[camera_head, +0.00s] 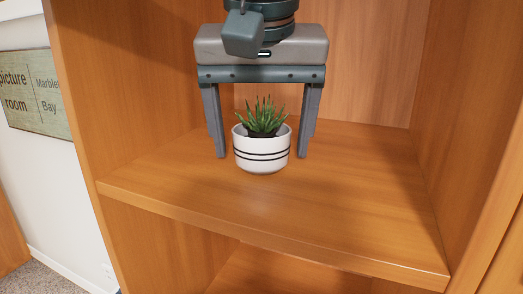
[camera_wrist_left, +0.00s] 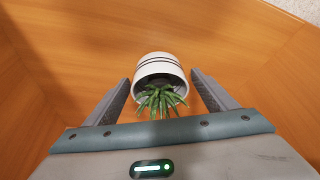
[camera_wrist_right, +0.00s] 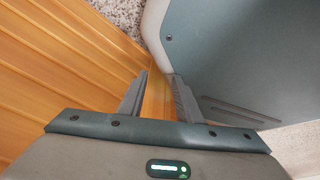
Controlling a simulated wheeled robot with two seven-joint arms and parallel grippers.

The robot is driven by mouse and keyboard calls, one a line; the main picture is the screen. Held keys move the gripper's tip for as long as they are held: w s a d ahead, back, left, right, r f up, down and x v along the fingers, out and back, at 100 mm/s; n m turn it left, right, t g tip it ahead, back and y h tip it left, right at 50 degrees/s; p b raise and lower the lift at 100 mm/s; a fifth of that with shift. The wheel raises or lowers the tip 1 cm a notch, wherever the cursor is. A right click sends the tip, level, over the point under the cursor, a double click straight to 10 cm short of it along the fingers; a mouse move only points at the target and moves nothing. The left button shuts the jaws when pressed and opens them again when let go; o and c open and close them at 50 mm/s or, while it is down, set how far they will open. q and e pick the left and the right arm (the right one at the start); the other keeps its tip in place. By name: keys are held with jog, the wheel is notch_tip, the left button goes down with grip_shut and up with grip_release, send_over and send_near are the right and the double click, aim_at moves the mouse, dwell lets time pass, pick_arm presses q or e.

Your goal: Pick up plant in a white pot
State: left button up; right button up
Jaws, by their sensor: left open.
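A small green spiky plant (camera_head: 262,117) grows in a white pot (camera_head: 261,160) with dark stripes. The pot stands upright on a wooden shelf (camera_head: 180,195). My left gripper (camera_head: 263,157) points down from above, open, with one finger on each side of the pot. It does not grip the pot. In the left wrist view, the white pot (camera_wrist_left: 160,66) and its leaves (camera_wrist_left: 158,100) lie between the spread fingers, with gaps at both sides. My right gripper (camera_wrist_right: 158,75) shows only in its wrist view, its fingers apart with nothing between them.
The shelf is enclosed by a left side panel (camera_head: 120,80), a right side panel (camera_head: 465,110) and a back panel (camera_head: 375,60). Bare shelf lies around the pot. A picture sign (camera_head: 38,95) hangs on the white wall at left. Wooden slats (camera_wrist_right: 60,80) lie near my right gripper.

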pick_arm(q)
jog(key=shift+f, duration=0.2)
pick_arm(e)
jog(key=shift+w+a+r, duration=0.1)
jog(key=shift+w+a, duration=0.15)
jog(key=shift+w, duration=0.25)
pick_arm(q)
jog(key=shift+c, duration=0.6)
jog(key=c, duration=1.2)
jog(key=shift+o, duration=0.2)
jog(key=shift+r, duration=0.1)
pick_arm(e)
jog(key=shift+s, duration=0.1)
